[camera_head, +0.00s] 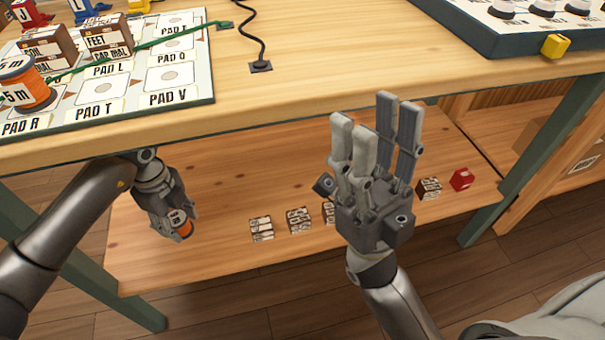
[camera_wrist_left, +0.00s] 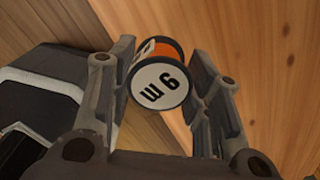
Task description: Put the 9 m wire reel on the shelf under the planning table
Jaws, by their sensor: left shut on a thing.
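The 9 m wire reel (camera_head: 183,229), orange with a white label, is held between the fingers of my left gripper (camera_head: 171,214). Its label shows upside down in the left wrist view (camera_wrist_left: 160,86). The reel appears over the left part of the wooden shelf (camera_head: 215,190) under the planning table (camera_head: 320,80). I cannot tell whether it touches the shelf. My right gripper (camera_head: 376,140) is open and empty, fingers pointing up, in front of the shelf and the table's front edge.
Several small labelled blocks (camera_head: 261,228) stand along the shelf, some partly hidden by my right gripper. A red block (camera_head: 461,179) is at the shelf's right end. A 5 m reel (camera_head: 25,84) stands on the pad board (camera_head: 190,75). A green table leg (camera_head: 540,150) stands at right.

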